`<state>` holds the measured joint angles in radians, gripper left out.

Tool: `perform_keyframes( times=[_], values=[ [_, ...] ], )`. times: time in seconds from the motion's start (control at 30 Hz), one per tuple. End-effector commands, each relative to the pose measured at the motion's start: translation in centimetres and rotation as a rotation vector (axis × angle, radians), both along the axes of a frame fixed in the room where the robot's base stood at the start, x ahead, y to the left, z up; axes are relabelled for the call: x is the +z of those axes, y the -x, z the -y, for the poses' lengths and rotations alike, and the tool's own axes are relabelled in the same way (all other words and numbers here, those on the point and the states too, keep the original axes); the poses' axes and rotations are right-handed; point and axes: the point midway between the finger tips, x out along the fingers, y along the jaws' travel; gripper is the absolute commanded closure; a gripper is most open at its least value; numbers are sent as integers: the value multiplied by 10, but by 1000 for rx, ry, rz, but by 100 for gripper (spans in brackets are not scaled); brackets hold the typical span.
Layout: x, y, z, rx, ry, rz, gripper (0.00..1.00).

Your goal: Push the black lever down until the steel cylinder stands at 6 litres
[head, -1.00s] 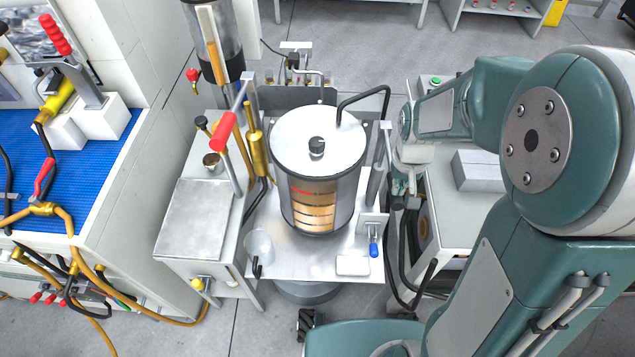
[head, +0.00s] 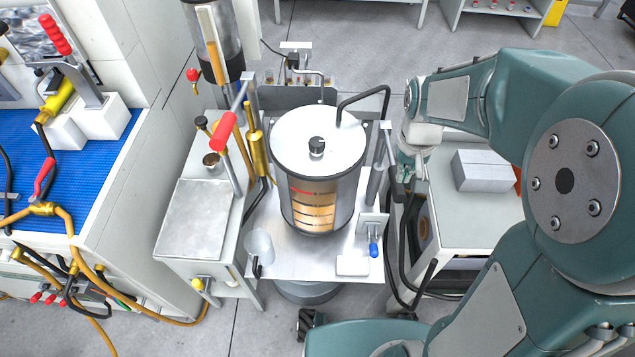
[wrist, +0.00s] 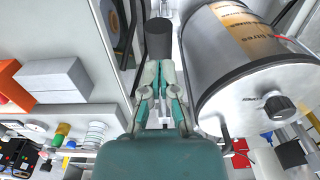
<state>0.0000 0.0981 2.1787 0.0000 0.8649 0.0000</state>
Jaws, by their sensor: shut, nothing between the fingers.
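The steel cylinder (head: 318,150) stands upright on a metal plate, with a flat lid, black knob and orange scale; the scale figures are too small to read. It also shows in the wrist view (wrist: 245,75). A dark, round-ended grip (wrist: 158,38), apparently the black lever's, lies just beyond my fingertips in the wrist view. I cannot tell whether they touch it. My gripper (wrist: 162,92) is shut and empty, beside the steel cylinder. In the head view my gripper (head: 406,172) is partly hidden by its own wrist, right of the cylinder.
A bent black pipe (head: 365,93) arches at the cylinder's lid. A blue-handled tap (head: 374,247) sits at the plate's right front. A grey box (head: 484,170) lies on the right bench. A red-handled lever (head: 224,132) stands on the left.

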Motion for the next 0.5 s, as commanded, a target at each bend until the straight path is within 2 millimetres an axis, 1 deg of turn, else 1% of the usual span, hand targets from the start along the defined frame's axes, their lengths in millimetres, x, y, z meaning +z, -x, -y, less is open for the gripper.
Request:
perform_keyframes(
  times=[0.33,0.5],
  values=[
    [0,0,0,0,0,0,100],
    [-12,0,0,0,0,-3,100]
  ],
)
